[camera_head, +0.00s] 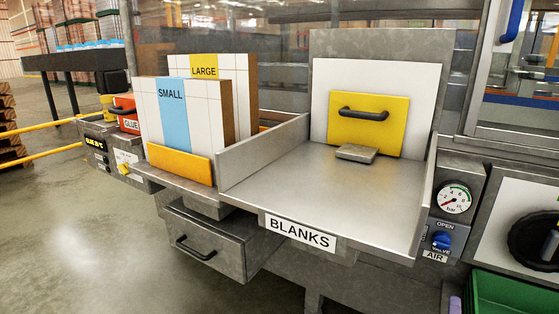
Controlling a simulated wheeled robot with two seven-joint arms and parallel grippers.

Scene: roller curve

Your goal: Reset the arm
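The task names only my arm, and neither of my grippers nor any part of my arms shows in the head view. The metal tray labelled BLANKS (300,178) fills the middle of the view. A yellow plate with a dark handle (382,132) leans upright against a white panel (322,95) at the tray's back. A small grey block (356,153) sits in front of the yellow plate.
White boards labelled SMALL (172,130) and LARGE (205,85) stand in an orange-fronted holder (180,165) at left. A drawer (205,245) sits below. A pressure gauge (454,198), a blue valve knob (441,240) and a green bin (510,295) are at right.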

